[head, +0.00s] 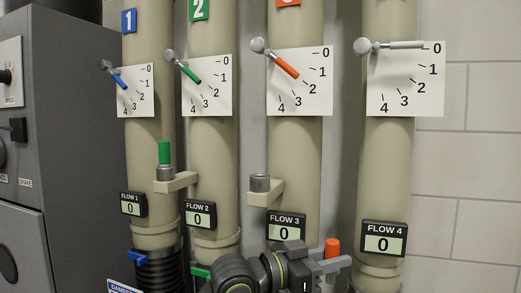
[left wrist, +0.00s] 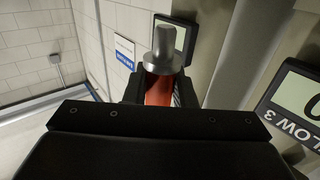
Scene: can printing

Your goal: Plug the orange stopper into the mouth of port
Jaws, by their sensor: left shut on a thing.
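The orange stopper (head: 333,248) is upright between the fingers of my left gripper (head: 331,265), low in front of the pipes, between the FLOW 3 and FLOW 4 displays. In the left wrist view, the stopper's orange body (left wrist: 158,90) and its grey metal end (left wrist: 163,48) show past my gripper. The gripper is shut on the orange part. A grey metal port (head: 260,184) sits on a beige bracket on the third pipe, above and left of the stopper and apart from it. The inside of its mouth cannot be made out. My right gripper is not in view.
A green stopper (head: 165,153) stands in a similar port on the left bracket (head: 177,184). The FLOW 3 display (head: 286,226) is close beside my arm; the FLOW 4 display (head: 384,238) is to the right. Dial levers are above. A grey cabinet (head: 65,120) stands left.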

